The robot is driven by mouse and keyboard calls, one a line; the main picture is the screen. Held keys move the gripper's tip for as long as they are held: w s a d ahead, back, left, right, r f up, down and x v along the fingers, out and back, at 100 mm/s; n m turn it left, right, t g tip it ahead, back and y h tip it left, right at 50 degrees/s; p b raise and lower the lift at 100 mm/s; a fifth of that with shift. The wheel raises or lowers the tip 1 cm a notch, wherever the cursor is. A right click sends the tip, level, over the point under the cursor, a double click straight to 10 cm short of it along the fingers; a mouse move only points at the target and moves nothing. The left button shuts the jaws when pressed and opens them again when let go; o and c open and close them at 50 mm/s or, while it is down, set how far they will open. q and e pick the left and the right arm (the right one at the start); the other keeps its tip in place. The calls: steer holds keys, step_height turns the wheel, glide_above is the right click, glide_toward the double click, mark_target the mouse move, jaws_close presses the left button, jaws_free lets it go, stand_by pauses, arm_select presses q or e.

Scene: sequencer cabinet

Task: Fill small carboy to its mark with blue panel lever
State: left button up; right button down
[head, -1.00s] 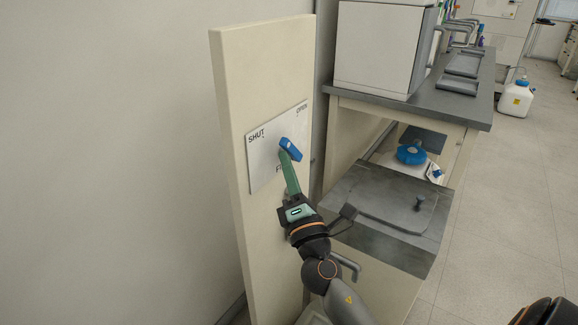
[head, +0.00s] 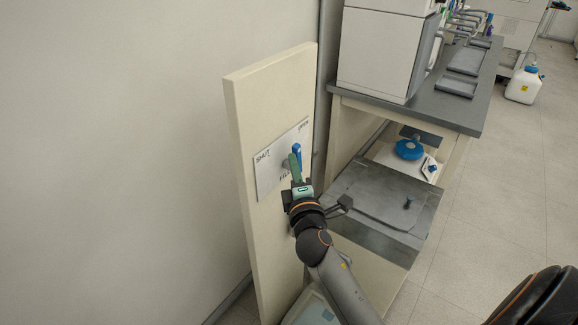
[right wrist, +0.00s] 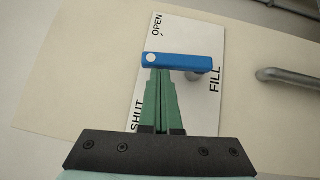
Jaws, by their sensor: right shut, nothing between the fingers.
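The blue panel lever (head: 297,150) is on a pale plate (head: 266,177) marked SHUT, OPEN and FILL, on a cream upright panel. It points roughly upward, between the SHUT and OPEN marks and leaning toward OPEN. It also shows in the right wrist view (right wrist: 185,61). My right gripper (head: 293,157) is shut and empty. Its green fingertips (right wrist: 160,72) are against or very close to the lever's SHUT side. A white carboy (head: 523,86) stands on the floor at the far right; I cannot tell if it is the small one. No fill mark is readable. My left gripper is not in view.
A grey bench (head: 447,108) with a white instrument stands right of the panel. A blue-capped white vessel (head: 408,150) sits beneath it, behind a grey flap (head: 375,205). A grey handle (right wrist: 285,76) is near the plate.

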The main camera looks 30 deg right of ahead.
steer(key=shift+w+d+r+p, duration=0.25)
steer(key=shift+d+r+p, duration=0.25)
steer(key=shift+d+p, duration=0.15)
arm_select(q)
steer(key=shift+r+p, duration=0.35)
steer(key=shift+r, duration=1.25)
arm_select(e)
steer(key=shift+w+d+r, duration=0.1)
steer(key=shift+w+d, duration=0.15)
steer(key=shift+d, duration=0.35)
steer(key=shift+w+d+r, duration=0.1)
steer(key=shift+w+d, duration=0.15)
steer(key=shift+d, duration=0.3)
steer(key=shift+w+d+r, duration=0.1)
steer(key=shift+w+d, duration=0.15)
steer(key=shift+d, duration=0.35)
steer(key=shift+d, duration=0.1)
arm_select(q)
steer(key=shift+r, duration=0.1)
